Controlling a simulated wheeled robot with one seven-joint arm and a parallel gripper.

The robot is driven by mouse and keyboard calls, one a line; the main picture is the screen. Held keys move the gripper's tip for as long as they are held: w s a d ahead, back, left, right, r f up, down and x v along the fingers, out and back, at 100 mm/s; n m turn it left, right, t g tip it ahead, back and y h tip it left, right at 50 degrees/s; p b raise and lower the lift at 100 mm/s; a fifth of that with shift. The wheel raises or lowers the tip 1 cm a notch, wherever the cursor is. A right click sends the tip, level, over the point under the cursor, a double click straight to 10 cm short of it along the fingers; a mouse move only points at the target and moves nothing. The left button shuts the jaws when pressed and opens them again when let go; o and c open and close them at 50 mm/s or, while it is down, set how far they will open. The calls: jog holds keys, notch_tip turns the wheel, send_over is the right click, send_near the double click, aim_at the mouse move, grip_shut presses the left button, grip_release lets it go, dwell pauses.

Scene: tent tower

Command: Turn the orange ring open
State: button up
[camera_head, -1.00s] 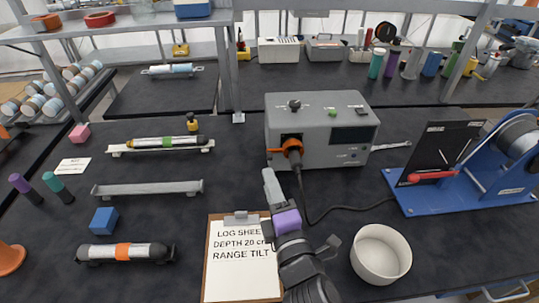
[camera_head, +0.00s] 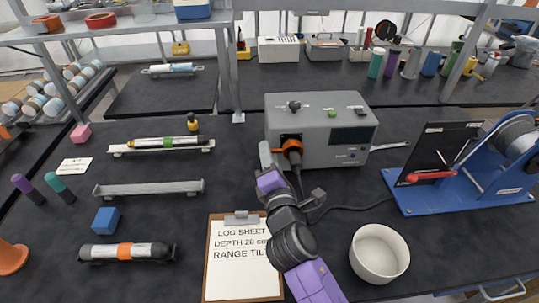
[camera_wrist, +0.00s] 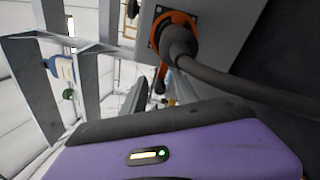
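The orange ring (camera_head: 291,146) sits on the front of the grey box (camera_head: 322,112), around the plug of a dark cable (camera_head: 303,186). In the wrist view the orange ring (camera_wrist: 165,24) surrounds the plug, and an orange tab (camera_wrist: 162,74) points down from it. My gripper (camera_head: 290,178) is just in front of and below the ring. Its fingers are apart, one to the left of the ring and one lower right. In the wrist view the fingers of my gripper (camera_wrist: 160,92) reach forward under the ring, with nothing clearly held. Contact with the tab cannot be told.
A clipboard (camera_head: 215,260) lies in front of the box. A white bowl (camera_head: 379,254) stands at the right front. A blue winch stand (camera_head: 450,192) is at the right. The cable runs right across the table. Rails with tubes lie at the left.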

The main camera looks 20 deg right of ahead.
jog(key=shift+c, duration=0.4)
grip_shut()
